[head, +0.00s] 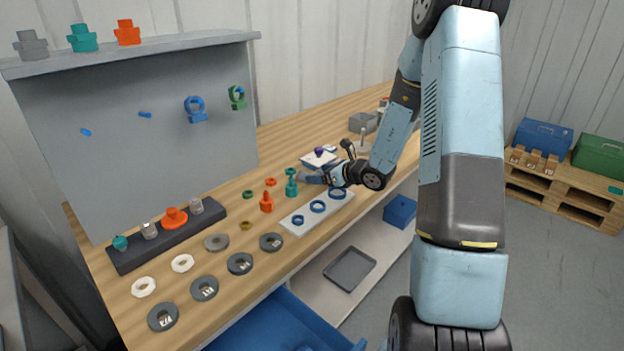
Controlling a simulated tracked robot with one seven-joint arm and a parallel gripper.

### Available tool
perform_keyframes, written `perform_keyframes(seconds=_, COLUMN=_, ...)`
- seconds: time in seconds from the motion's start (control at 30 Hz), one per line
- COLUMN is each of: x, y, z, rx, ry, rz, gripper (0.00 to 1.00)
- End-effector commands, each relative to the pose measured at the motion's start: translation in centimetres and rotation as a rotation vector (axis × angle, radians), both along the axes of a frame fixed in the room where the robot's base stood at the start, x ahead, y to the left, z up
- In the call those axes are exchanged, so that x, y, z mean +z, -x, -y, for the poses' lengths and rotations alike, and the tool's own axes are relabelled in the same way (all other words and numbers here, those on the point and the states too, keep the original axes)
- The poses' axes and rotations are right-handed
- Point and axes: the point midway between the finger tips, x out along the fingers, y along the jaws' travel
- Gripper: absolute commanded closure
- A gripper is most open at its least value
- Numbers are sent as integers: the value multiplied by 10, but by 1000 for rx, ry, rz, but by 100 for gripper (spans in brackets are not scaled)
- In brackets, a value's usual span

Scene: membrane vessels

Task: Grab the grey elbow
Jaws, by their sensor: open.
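My gripper (316,178) is low over the middle of the wooden bench, pointing left, beside a standing teal fitting (291,182). Its jaws are open, small and partly hidden by the wrist. I cannot tell whether anything lies between them. No grey piece can be clearly made out as an elbow. A grey fitting (31,45) stands on the top shelf at the far left, well away from my gripper.
Orange fittings (266,202), a white plate (298,222) with blue rings and several grey discs (240,264) lie on the bench. A grey panel (150,150) with pegs stands behind. A grey box (363,122) is farther back. An open blue drawer (280,325) juts out in front.

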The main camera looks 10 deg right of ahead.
Motion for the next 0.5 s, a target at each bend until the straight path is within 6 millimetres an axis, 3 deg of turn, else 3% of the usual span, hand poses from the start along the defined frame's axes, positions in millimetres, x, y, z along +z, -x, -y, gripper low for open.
perform_keyframes(seconds=0.27, x=-3, y=-6, z=-6, rx=1, ry=0, rz=0, gripper=20)
perform_keyframes(seconds=0.5, x=-3, y=-6, z=-8, rx=5, ry=-1, rz=1, gripper=41)
